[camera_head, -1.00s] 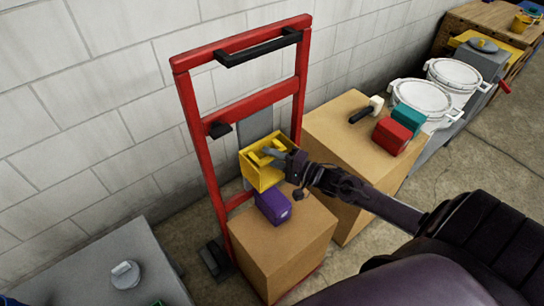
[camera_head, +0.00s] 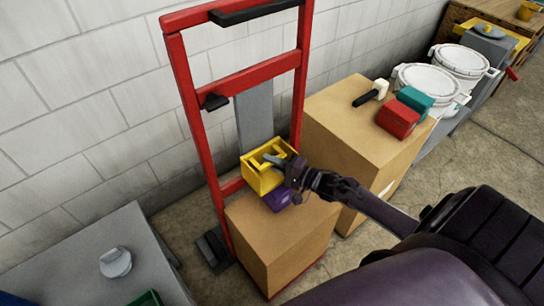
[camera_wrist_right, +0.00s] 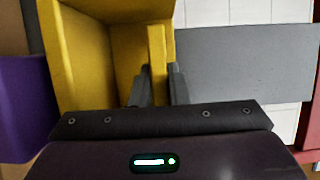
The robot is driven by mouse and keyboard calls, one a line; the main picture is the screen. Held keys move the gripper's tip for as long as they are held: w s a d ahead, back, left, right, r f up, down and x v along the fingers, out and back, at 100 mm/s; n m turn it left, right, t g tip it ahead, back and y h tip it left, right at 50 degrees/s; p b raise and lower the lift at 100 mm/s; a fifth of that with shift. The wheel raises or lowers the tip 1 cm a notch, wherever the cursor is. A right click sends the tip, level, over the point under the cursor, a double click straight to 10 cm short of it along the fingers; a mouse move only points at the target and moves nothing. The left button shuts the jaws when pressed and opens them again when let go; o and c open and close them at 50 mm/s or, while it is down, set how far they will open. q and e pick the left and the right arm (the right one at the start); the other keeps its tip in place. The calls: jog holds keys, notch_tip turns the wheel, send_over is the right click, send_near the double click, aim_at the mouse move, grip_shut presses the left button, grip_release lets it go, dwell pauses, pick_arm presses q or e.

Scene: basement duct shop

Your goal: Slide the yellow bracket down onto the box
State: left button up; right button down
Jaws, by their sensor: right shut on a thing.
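The yellow bracket (camera_head: 262,181), an open-topped boxy piece with an inner bar, sits in front of an upright grey plate (camera_head: 255,115) on a red hand truck. My right gripper (camera_head: 284,164) is shut on the bracket's bar; the right wrist view shows both fingers (camera_wrist_right: 158,86) around that bar. Below is a cardboard box (camera_head: 285,240) on the hand truck, with a purple block (camera_head: 279,199) on top. The bracket partly covers the purple block in the head view. I cannot tell whether they touch. My left gripper is out of view.
The red hand truck frame (camera_head: 187,100) has a black handle and latch. A second carton (camera_head: 350,130) to the right holds a hammer (camera_head: 371,93), a red block (camera_head: 397,118) and a teal block (camera_head: 415,101). A grey table (camera_head: 85,265) stands at lower left.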

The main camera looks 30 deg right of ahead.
jog(key=shift+f, duration=0.85)
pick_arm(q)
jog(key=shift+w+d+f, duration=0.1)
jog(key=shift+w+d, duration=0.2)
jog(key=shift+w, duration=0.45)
pick_arm(e)
jog(key=shift+s, duration=0.15)
jog(key=shift+f, duration=0.1)
jog(key=c, duration=1.4)
grip_release()
